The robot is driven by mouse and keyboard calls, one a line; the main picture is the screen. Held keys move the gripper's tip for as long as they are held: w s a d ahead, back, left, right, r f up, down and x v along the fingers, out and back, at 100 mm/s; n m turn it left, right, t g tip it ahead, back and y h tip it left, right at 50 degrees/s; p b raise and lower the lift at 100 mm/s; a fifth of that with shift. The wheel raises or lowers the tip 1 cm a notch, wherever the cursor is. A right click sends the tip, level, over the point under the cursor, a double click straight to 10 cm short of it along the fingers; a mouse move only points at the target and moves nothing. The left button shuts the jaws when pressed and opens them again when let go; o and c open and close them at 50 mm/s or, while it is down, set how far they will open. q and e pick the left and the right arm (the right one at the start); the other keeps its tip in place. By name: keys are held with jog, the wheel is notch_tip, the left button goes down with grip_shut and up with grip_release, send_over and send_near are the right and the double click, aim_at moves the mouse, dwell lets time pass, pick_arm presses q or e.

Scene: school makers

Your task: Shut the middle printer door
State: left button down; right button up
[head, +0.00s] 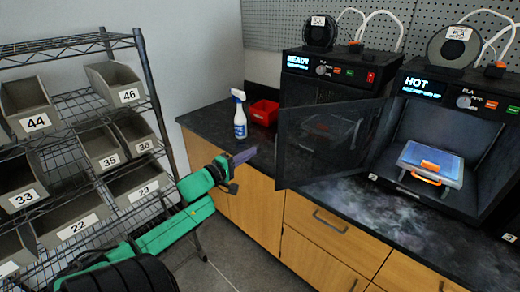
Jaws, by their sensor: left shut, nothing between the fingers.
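The middle printer (398,130), with a "HOT" display, stands on the dark counter. Its dark see-through door (300,150) is hinged at the printer's left side and stands wide open, swung out to the left across the front of the "READY" printer. The middle printer's chamber is uncovered and shows a bed with an orange part (430,167). My green left arm comes in from the lower left. My left gripper (250,153) is shut and empty, just left of the door's free edge, with a small gap in the picture. My right gripper is out of view.
The "READY" printer (300,90) stands behind the open door. A spray bottle (240,118) and a red bin (264,112) stand on the counter's left end. A wire rack with numbered grey bins (115,85) is at the left. Wooden drawers (325,222) are below the counter.

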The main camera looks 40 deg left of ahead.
pick_arm(q)
jog(key=w, duration=0.7)
jog(key=d, duration=0.2)
jog(key=s+d+p, duration=0.1)
jog(key=shift+d+f, duration=0.15)
jog(key=shift+f, duration=0.1)
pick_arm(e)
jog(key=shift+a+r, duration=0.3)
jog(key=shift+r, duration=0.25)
pick_arm(q)
jog(key=shift+s+d, duration=0.1)
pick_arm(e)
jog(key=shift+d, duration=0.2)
